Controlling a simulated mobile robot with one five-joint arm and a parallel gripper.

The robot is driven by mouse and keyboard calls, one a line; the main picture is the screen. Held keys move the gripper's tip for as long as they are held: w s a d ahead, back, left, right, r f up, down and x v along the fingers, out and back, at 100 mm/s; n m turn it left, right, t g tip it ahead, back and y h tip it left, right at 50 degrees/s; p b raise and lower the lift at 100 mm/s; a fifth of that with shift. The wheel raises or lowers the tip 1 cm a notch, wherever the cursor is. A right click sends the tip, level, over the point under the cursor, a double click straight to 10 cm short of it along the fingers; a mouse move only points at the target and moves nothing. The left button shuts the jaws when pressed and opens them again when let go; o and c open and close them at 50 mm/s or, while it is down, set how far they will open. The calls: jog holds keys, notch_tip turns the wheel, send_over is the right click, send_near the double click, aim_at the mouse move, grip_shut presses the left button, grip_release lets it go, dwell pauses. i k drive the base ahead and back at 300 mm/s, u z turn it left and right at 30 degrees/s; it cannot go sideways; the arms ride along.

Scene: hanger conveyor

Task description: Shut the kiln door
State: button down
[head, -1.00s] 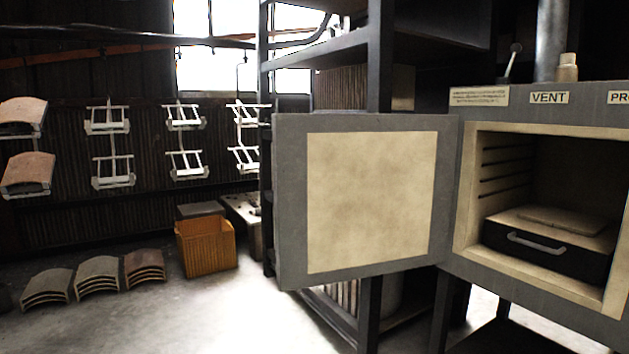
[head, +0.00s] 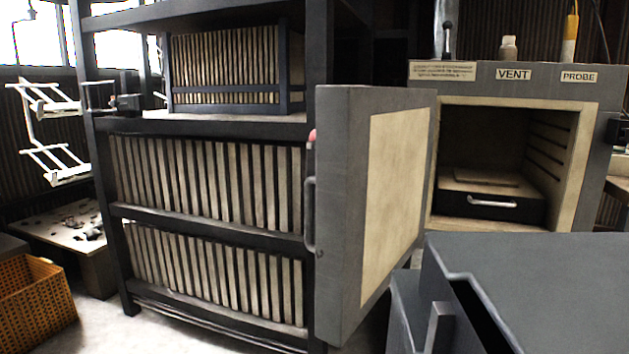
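The kiln door (head: 393,200) stands wide open, swung out to the left of the kiln (head: 597,180) and toward me. Its pale inner lining faces right, and its grey outer edge faces me. A metal bar handle (head: 309,216) is on the door's left side. The kiln's opening is uncovered. Inside it sits a black box (head: 480,207) with a light handle and a pale top. My gripper is not in view.
A dark rack (head: 215,128) with rows of upright tiles stands left of the door. A dark grey flat-topped body (head: 540,275) fills the lower right, before the kiln. An orange crate (head: 35,310) is at lower left. Some floor shows between crate and door.

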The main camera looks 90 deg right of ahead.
aim_at(373, 144)
jog(key=z, duration=0.4)
jog(key=i, duration=0.15)
jog(key=z, duration=3.2)
jog(key=i, duration=0.5)
jog(key=u, duration=0.05)
